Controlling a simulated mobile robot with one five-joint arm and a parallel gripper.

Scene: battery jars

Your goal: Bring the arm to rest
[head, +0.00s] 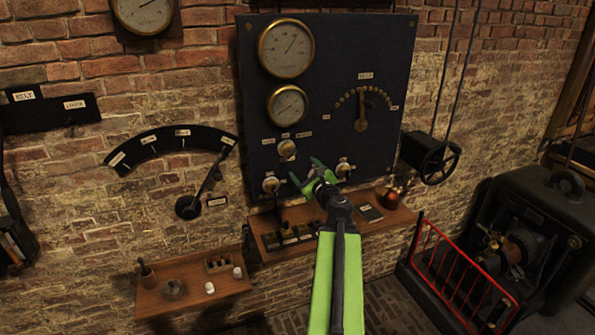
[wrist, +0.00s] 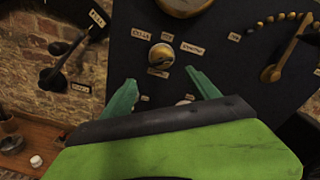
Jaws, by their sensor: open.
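My gripper (head: 307,176) is on the end of my green arm, raised in front of the lower part of the dark control panel (head: 330,105). Its two green fingers are spread apart with nothing between them. In the wrist view my gripper (wrist: 162,90) points at the panel, just below a labelled brass knob (wrist: 161,56). That knob also shows in the head view (head: 287,148). I cannot tell whether a fingertip touches the panel. The arm reaches up and forward from the bottom of the head view and hides part of the shelf below the panel.
A wooden shelf (head: 385,226) under the panel holds small items. A lower shelf (head: 190,292) stands left. A lever (head: 205,186) with a curved scale is on the brick wall. A red railing (head: 460,275) and a machine (head: 525,235) stand right. A pulley (head: 437,163) hangs nearby.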

